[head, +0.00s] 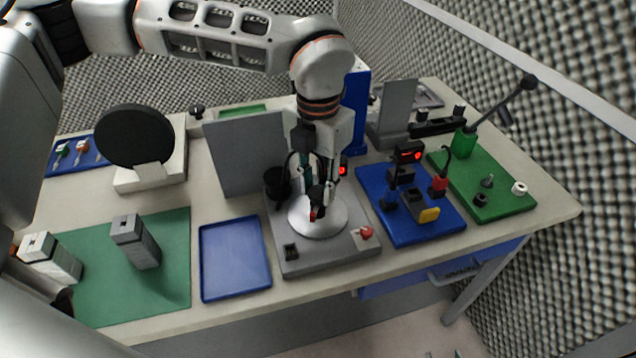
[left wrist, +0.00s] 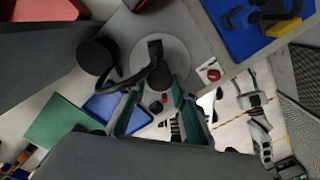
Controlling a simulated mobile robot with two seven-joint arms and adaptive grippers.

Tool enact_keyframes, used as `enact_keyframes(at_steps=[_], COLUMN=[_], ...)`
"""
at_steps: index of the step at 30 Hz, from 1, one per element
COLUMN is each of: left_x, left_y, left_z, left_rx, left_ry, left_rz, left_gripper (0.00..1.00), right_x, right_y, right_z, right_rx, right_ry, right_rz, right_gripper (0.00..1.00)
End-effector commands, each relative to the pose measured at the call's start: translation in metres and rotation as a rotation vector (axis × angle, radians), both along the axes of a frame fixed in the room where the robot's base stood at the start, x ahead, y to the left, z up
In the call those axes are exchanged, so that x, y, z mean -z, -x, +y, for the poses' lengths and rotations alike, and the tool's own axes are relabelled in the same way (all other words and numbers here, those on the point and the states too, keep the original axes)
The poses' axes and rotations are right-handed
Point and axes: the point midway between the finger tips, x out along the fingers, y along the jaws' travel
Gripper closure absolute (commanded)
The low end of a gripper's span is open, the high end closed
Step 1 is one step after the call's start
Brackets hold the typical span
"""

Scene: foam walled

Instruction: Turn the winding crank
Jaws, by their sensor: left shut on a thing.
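The winding crank device has a grey base (head: 325,263) with a pale round disc (head: 335,223) on top. A dark crank handle (left wrist: 159,78) stands over the disc in the left wrist view, with a small red part below it. My left gripper (head: 318,207) points down over the disc and is shut on the crank handle. Its green-sided fingers (left wrist: 152,108) show in the left wrist view. The fingers hide much of the handle in the head view. My right gripper is not in view.
A black cup-like cylinder (head: 276,184) stands at the disc's left, before an upright grey panel (head: 235,155). A blue tray (head: 235,258) lies left of the base. A blue board with connectors (head: 395,228) is close on the right. A red knob (head: 366,232) sits on the base's front right.

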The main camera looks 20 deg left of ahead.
Motion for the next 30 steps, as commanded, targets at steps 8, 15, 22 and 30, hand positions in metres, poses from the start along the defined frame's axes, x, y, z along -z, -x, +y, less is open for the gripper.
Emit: enact_keyframes(at_steps=[8,15,22,30], left_x=[-0.0027,-0.0025,-0.0026,-0.0028], left_y=[-0.0016,-0.0017,-0.0018,-0.002], left_z=[-0.0001,-0.0001,-0.0002,-0.0002], left_rx=[0.138,0.257,0.373,0.507], left_ry=[0.002,0.001,0.001,0.001], left_rz=[-0.006,-0.006,-0.006,-0.007], left_gripper=[0.94,0.94,0.94,0.94], right_x=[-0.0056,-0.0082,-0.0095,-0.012], right_y=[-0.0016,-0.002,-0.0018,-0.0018], right_z=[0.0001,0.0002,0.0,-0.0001], right_rx=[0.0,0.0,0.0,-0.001], right_ry=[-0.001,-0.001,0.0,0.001], right_rz=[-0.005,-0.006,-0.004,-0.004], right_gripper=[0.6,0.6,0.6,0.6])
